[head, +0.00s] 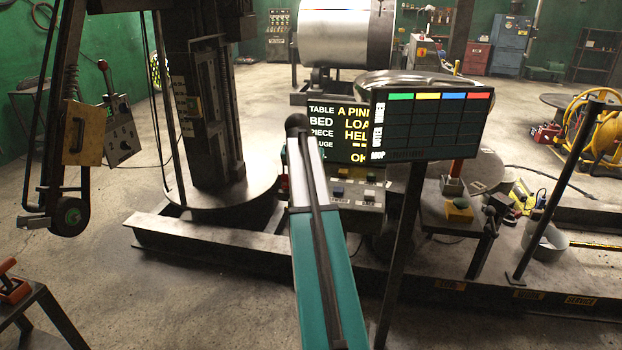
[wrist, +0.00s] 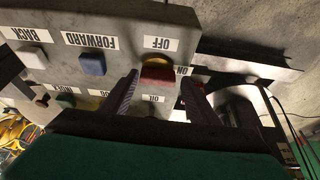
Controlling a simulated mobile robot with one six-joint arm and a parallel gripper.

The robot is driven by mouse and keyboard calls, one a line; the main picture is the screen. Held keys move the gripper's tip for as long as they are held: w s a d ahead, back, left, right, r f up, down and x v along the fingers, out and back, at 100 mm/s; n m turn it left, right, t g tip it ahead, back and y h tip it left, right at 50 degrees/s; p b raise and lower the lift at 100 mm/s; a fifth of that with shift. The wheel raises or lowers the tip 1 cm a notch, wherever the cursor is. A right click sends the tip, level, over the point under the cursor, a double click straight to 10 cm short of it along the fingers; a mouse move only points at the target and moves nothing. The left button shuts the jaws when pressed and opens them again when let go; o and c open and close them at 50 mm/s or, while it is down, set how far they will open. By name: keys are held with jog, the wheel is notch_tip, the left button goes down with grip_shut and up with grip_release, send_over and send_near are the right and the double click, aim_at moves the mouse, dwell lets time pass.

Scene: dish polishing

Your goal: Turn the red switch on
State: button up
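The red switch (wrist: 158,72) shows in the wrist view on a grey control panel (wrist: 115,14), below the OFF label (wrist: 160,43). The ON label (wrist: 183,70) is to its right. The picture shows the panel upside down. My gripper (wrist: 160,78) is open, one finger on each side of the switch. The left finger is close to the knob, and I cannot tell whether it touches. A gap shows at the right finger. In the head view the control box (head: 370,197) is partly covered by my arm, and the gripper and switch are hidden.
A white BACK button (wrist: 33,58) and a blue FORWARD button (wrist: 92,63) sit left of the switch. A green button (wrist: 65,101) is below them. In the head view a display board (head: 430,120) on a post stands just right of my arm.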

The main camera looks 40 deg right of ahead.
jog(key=shift+o, duration=0.3)
jog(key=shift+s, duration=0.1)
jog(key=shift+s+a+r, duration=0.1)
jog(key=shift+r, duration=0.3)
jog(key=b+v, duration=0.2)
jog(key=v, duration=1.1)
jog(key=shift+b, duration=0.3)
